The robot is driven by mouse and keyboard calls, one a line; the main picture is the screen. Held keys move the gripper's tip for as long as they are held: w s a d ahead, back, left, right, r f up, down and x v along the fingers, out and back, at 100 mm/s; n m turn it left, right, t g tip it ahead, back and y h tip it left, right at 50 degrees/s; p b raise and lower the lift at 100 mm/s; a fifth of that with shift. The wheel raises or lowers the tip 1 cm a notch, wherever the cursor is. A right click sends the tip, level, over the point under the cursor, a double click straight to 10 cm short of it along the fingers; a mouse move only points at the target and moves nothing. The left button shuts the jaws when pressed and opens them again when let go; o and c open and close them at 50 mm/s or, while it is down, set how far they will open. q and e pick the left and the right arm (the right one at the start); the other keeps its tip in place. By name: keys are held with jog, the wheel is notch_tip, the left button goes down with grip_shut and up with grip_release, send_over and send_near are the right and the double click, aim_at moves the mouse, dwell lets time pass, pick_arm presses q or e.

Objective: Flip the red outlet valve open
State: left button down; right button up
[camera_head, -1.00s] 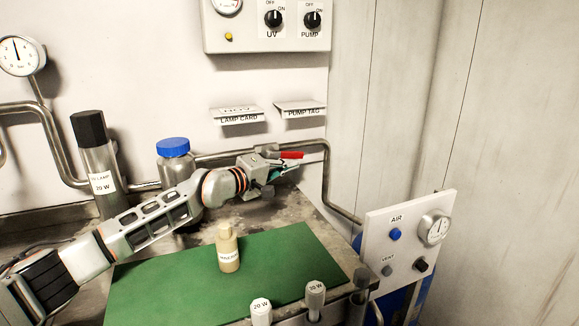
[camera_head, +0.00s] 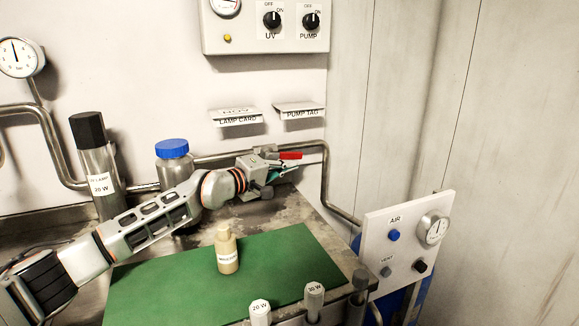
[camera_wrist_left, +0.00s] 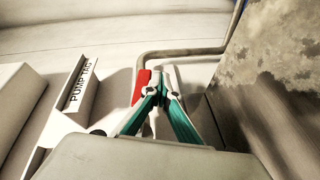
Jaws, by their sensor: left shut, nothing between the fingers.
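The red valve handle (camera_head: 291,155) sits on the metal outlet pipe (camera_head: 322,180) along the back wall. In the head view it lies roughly level, just beyond my left gripper (camera_head: 290,170). In the left wrist view the red handle (camera_wrist_left: 141,86) stands just left of the teal fingers of my left gripper (camera_wrist_left: 160,88). The fingers are shut with nothing between them. They are close to the handle; I cannot tell whether they touch it. The valve body is mostly hidden behind the gripper. My right gripper is not in view.
A blue-capped bottle (camera_head: 173,165) and a lamp canister (camera_head: 97,165) stand behind my left arm. A beige bottle (camera_head: 226,250) stands on the green mat (camera_head: 285,260). Tag shelves (camera_head: 300,110) are on the wall above. An air panel (camera_head: 408,245) stands at the right.

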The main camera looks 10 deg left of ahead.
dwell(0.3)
pick_arm(q)
jog(key=v, duration=1.2)
jog(key=shift+d, duration=0.1)
